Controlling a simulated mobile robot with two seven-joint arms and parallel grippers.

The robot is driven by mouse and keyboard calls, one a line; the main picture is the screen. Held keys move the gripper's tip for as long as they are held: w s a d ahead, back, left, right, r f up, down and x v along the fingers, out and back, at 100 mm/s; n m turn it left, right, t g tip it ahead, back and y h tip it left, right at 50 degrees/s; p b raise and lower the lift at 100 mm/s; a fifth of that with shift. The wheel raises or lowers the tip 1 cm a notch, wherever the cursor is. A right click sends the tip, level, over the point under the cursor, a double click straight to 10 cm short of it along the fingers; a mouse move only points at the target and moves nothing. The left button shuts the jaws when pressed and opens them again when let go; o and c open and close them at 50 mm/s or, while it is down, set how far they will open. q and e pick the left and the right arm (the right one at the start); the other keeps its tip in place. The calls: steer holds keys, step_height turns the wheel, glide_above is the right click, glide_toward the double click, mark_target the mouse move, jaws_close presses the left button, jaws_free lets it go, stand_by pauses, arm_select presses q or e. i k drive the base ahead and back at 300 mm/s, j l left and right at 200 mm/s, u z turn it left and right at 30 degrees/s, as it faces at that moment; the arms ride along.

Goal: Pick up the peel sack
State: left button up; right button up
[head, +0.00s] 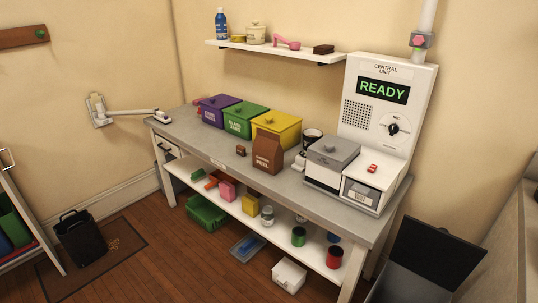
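The peel sack (268,154) is a brown paper bag with a folded top and pale lettering that reads PEEL. It stands upright on the grey bench top, in front of the yellow lidded box (277,128) and left of the grey lidded box (333,153). Its front is unobstructed. Neither of my grippers shows in the head view, so nothing of mine is seen touching the sack.
Purple (217,110) and green (246,119) bins line the bench's back. The central unit (388,103) reads READY at right. A jointed white wall arm (130,114) reaches the bench's left end. Below, a shelf (228,203) holds small items.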

mark_target(267, 152)
steer(key=i+z, duration=0.1)
steer(key=z, duration=0.45)
steer(key=i+j+z, duration=0.6)
steer(key=i+j, duration=0.2)
